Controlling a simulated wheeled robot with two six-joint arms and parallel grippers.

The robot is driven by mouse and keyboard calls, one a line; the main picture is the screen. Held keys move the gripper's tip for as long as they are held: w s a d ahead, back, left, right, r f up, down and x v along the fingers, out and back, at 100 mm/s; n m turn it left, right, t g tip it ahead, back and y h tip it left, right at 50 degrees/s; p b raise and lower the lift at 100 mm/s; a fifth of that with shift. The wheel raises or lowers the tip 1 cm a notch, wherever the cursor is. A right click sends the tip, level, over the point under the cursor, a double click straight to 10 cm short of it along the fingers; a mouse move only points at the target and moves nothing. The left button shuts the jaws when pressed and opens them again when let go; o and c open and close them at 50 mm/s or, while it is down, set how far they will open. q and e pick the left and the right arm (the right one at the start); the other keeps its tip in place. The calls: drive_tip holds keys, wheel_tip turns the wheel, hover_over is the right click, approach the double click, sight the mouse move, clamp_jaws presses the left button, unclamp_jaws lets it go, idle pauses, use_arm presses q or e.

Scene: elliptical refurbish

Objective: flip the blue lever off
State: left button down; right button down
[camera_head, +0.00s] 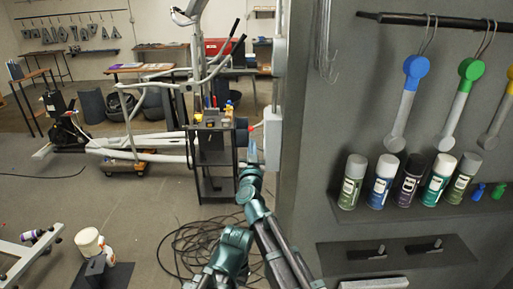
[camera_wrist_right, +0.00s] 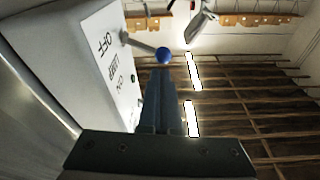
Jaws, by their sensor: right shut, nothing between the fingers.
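The blue lever is a thin grey rod with a round blue knob (camera_wrist_right: 163,55) in the right wrist view. It sticks out sideways from a white switch box (camera_wrist_right: 92,65), which carries OFF and ON lettering. The rod joins the box near the OFF lettering. The white box also shows in the head view (camera_head: 272,138) on the edge of the grey wall. My right gripper (camera_wrist_right: 162,75) is shut and empty, its fingertips close to the knob; I cannot tell if they touch it. In the head view the right gripper (camera_head: 252,153) is just left of the box. My left gripper is not in view.
A dark shelf cart (camera_head: 213,160) with small items stands behind the gripper. The grey wall panel (camera_head: 320,215) on the right holds spray cans (camera_head: 381,181) and hanging tools (camera_head: 402,105). Black cable (camera_head: 190,245) lies coiled on the floor.

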drive_tip(key=shift+a, duration=0.1)
idle(0.4)
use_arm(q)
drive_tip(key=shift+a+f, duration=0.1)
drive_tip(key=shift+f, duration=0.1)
use_arm(e)
drive_tip(key=shift+a+f+n+y, duration=0.15)
drive_tip(key=shift+n+y, duration=0.25)
drive_tip(key=shift+n, duration=0.7)
